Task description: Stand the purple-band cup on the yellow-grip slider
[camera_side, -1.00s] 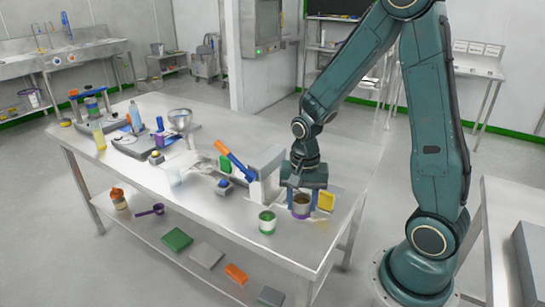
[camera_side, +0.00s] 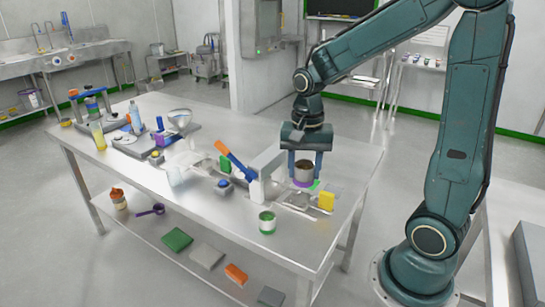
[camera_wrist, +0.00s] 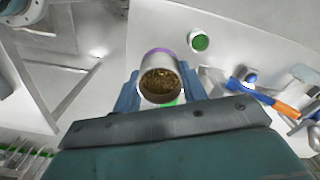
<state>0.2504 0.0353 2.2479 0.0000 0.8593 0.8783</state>
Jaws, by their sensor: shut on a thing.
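The purple-band cup (camera_side: 303,172) is grey, holds brown granules and has its purple band near its bottom. My gripper (camera_side: 305,166) is shut on it from both sides and holds it upright above the table. In the wrist view the cup (camera_wrist: 160,75) sits between the blue fingers of my gripper (camera_wrist: 160,88), its open mouth facing the camera. The yellow-grip slider (camera_side: 326,201) is below and slightly right of the cup in the side view, with grey plates beside its yellow block. The cup is clear of it. The slider is not distinguishable in the wrist view.
A green-band cup (camera_side: 267,222) stands near the table's front edge. A press with an orange and blue lever (camera_side: 236,165) stands close on the left. A bright green patch (camera_side: 315,186) shows just under the held cup. Other equipment fills the table's far left.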

